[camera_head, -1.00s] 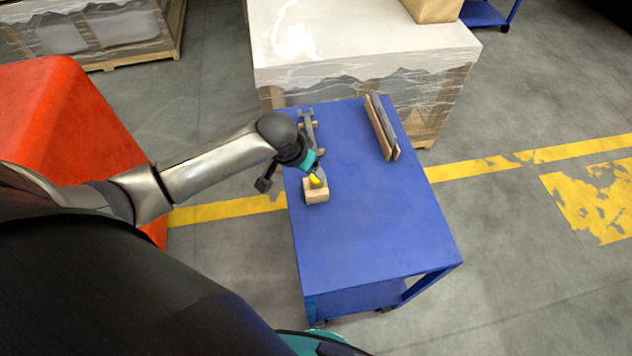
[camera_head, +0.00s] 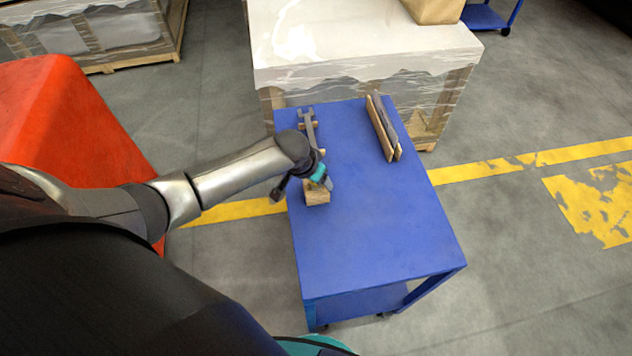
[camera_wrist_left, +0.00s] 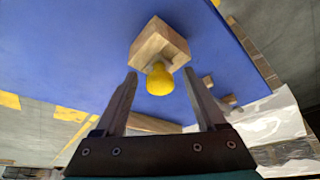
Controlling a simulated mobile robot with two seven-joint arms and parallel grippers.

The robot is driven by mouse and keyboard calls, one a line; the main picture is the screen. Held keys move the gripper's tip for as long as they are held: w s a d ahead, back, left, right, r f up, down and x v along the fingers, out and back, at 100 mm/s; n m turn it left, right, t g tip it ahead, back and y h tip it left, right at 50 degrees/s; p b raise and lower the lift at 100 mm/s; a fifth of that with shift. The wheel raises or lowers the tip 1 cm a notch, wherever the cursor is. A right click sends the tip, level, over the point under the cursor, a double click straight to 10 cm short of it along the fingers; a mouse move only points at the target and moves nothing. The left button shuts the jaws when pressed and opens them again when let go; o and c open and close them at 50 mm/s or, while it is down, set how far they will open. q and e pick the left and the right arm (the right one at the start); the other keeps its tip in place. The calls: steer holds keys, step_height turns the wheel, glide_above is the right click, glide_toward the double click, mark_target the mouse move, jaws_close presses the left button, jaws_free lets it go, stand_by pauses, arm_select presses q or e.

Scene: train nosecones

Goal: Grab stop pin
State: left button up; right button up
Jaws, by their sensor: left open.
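The stop pin shows as a yellow rounded knob (camera_wrist_left: 160,82) on a small wooden block (camera_wrist_left: 160,42) in the left wrist view. The block (camera_head: 317,198) stands near the left edge of the blue cart top in the head view, where my gripper mostly hides the knob. My left gripper (camera_wrist_left: 160,74) is open and empty. In the wrist view its fingertips lie to either side of the knob, with visible gaps. In the head view the gripper (camera_head: 324,181) is right at the block. I cannot tell how deep the knob sits between the fingers.
A wrench-like grey tool (camera_head: 309,128) rests on wooden supports at the cart's far left. Upright boards (camera_head: 383,128) stand at the far right. The blue cart top (camera_head: 380,220) is clear in front and at right. A wrapped pallet (camera_head: 360,60) stands behind.

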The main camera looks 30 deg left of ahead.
arm_select(q)
steer(key=shift+c, duration=0.2)
jaws_close()
stand_by(0.3)
steer(key=shift+r, duration=0.1)
